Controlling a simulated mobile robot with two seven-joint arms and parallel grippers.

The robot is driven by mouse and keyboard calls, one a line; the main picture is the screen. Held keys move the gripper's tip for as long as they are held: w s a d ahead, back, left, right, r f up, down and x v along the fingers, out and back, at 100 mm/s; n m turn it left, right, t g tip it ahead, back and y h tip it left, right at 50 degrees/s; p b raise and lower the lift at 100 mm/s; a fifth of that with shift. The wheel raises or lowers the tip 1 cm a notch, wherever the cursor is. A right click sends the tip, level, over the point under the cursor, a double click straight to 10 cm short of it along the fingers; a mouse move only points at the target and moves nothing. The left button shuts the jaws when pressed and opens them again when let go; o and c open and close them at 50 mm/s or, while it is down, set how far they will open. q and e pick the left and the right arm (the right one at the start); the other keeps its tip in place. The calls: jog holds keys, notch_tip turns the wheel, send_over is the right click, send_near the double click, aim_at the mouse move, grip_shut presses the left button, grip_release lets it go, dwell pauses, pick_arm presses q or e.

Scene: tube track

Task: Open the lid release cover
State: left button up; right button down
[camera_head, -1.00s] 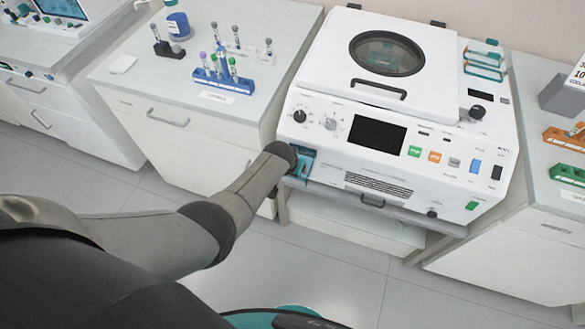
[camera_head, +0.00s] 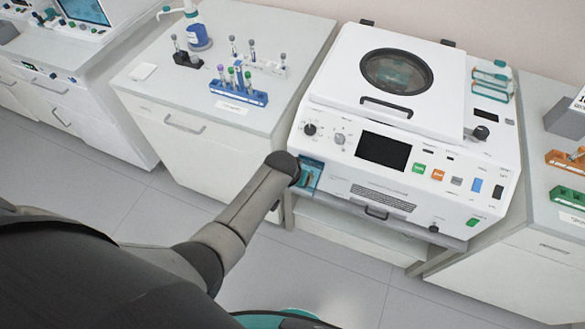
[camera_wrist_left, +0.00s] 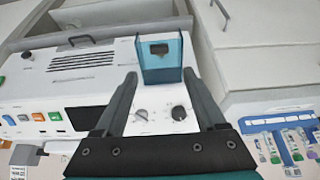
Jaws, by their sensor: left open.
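The lid release cover is a translucent blue box-shaped cover (camera_head: 312,172) at the lower left corner of the white centrifuge's front (camera_head: 345,178). In the left wrist view, which looks upside down, the cover (camera_wrist_left: 162,60) is at the top middle and shows a dark slot-like opening. My left gripper (camera_wrist_left: 160,76) is open and empty. Its fingertips point at the cover, one to each side of it in the picture; I cannot tell if they touch it. In the head view my own wrist hides the gripper and part of the cover. My right gripper is not in view.
The centrifuge's round-windowed lid (camera_head: 396,72) is down. Two knobs (camera_wrist_left: 160,114) and a dark screen (camera_head: 384,150) are on its front panel. The left counter holds a blue tube rack (camera_head: 238,94); the right counter holds orange and green racks (camera_head: 568,196). The floor in front is clear.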

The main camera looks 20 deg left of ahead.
pick_arm(q)
jog(key=p+v, duration=0.2)
jog(key=v, duration=0.5)
dwell(0.6)
jog(key=s+a+f+m+g+b, duration=0.1)
jog(key=s+f+b, duration=0.65)
jog(key=f, duration=0.75)
jog(key=s+f+g+b, duration=0.1)
jog(key=s+f+b, duration=0.65)
jog(key=f, duration=0.75)
jog(key=s+a+f+m+g+b, duration=0.1)
jog(key=s+f+b, duration=0.7)
jog(key=s+f, duration=0.8)
jog(key=s+a+g, duration=0.1)
jog(key=s+a, duration=0.1)
jog(key=s, duration=0.4)
jog(key=shift+s+f, duration=0.2)
jog(key=shift+f, duration=0.05)
